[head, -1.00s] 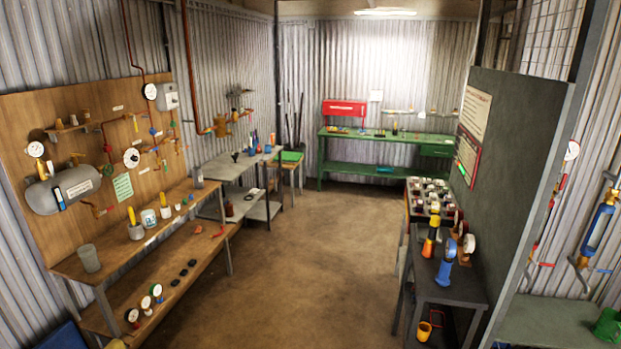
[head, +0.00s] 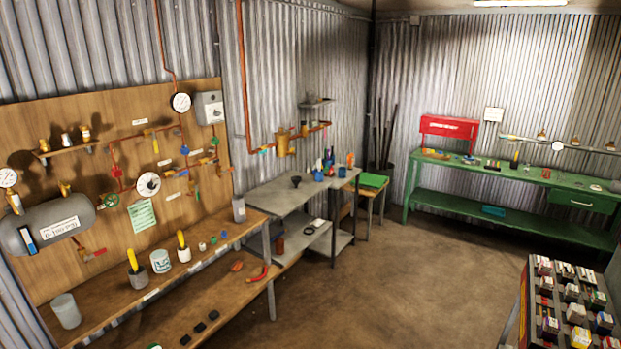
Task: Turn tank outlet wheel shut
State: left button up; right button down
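The grey tank (head: 45,228) is mounted at the lower left of the wooden wall panel (head: 60,125), with a white label on its front. A small green wheel (head: 111,200) sits on the piping just right of the tank; it looks like the outlet wheel, but its label is not readable. I cannot tell how far it is turned. A red wheel (head: 117,171) sits above it. Neither of my grippers is in view.
A wooden bench (head: 215,232) with cups and small parts stands below the panel. A grey table (head: 295,193) and green workbench (head: 480,177) stand further back. A rack of small boxes (head: 570,310) is at the lower right. The floor (head: 400,285) between is clear.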

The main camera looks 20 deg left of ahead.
aim_at(110, 195)
jog(key=i+j+u, duration=0.1)
jog(key=i+u, duration=0.2)
jog(key=i, duration=0.2)
jog(key=i+u, duration=0.3)
jog(key=i, duration=0.2)
jog(key=i+l+u, duration=0.1)
jog(key=i+u, duration=0.25)
jog(key=i, duration=0.15)
jog(key=i+l+u, duration=0.3)
jog(key=i, duration=0.2)
